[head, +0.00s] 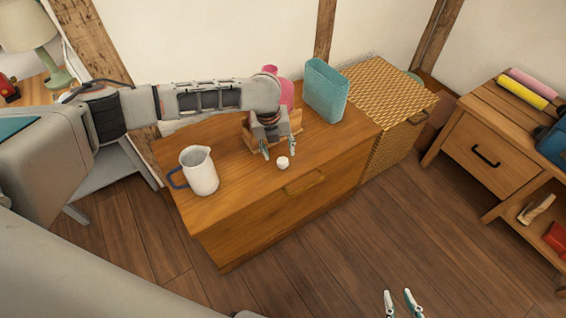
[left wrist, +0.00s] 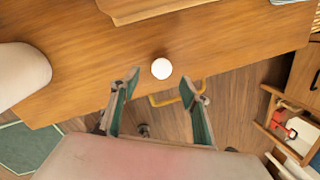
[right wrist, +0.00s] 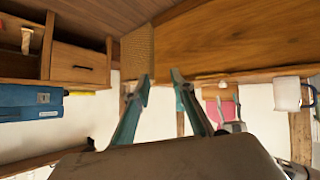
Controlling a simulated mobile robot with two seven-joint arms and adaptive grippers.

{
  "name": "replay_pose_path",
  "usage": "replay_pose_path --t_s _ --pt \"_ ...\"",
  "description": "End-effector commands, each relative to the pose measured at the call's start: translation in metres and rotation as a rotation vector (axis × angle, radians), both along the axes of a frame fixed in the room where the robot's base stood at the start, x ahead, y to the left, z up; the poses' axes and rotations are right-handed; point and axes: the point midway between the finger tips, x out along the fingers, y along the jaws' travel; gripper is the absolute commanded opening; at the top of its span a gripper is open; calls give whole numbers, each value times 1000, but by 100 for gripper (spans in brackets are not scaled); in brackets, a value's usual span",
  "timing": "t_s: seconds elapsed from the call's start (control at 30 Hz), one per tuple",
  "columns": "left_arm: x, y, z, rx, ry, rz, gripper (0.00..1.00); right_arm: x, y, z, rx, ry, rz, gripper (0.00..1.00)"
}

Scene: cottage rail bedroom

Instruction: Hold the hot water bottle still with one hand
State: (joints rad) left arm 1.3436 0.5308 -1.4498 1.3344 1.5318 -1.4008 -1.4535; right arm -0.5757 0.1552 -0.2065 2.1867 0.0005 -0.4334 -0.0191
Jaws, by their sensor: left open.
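The pink hot water bottle (head: 287,93) stands at the back of the wooden chest (head: 235,195), partly hidden behind my left arm. It also shows upside down in the right wrist view (right wrist: 222,112). A wooden holder (head: 250,137) is at its base. A small round white cap (head: 282,162) lies on the chest top; it shows in the left wrist view (left wrist: 161,68) ahead of the fingers. My left gripper (head: 279,152) is open and empty above the chest, in front of the bottle. My right gripper (head: 398,292) is open and empty over the floor, well away from the chest.
A white jug (head: 203,174) with a blue handle stands at the chest's left. A teal container (head: 325,92) stands at its back right. A wicker chest (head: 385,90) is alongside, and a wooden drawer unit (head: 490,150) stands farther right. The floor between is clear.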

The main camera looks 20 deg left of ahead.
Motion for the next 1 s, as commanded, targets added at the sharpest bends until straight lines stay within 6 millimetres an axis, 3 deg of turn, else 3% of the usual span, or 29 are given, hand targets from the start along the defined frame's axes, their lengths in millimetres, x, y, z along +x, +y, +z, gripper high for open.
replay_pose_path --t_s 0.17,0.37,0.47,0.63,0.83,0.87,0.97,1.0 --pt "0 -1 -10 1 4 0 46 -2 0 -5 -1 7 1 24" --pt "2 -6 -42 2 10 0 46 -8 1 -18 1 27 6 24" --pt "4 -7 -53 1 9 1 46 -3 3 -13 4 15 9 24" --pt "8 -7 -52 1 0 0 46 6 5 0 9 -12 10 24" --pt "8 -7 -51 1 0 0 46 4 5 0 10 -11 10 24" --pt "8 -7 -51 1 0 0 43 4 5 -1 10 -9 11 24" --pt "8 -7 -51 1 1 1 19 2 5 -4 9 -3 10 24" --pt "8 -7 -51 1 1 1 17 1 5 -5 9 -1 11 24"
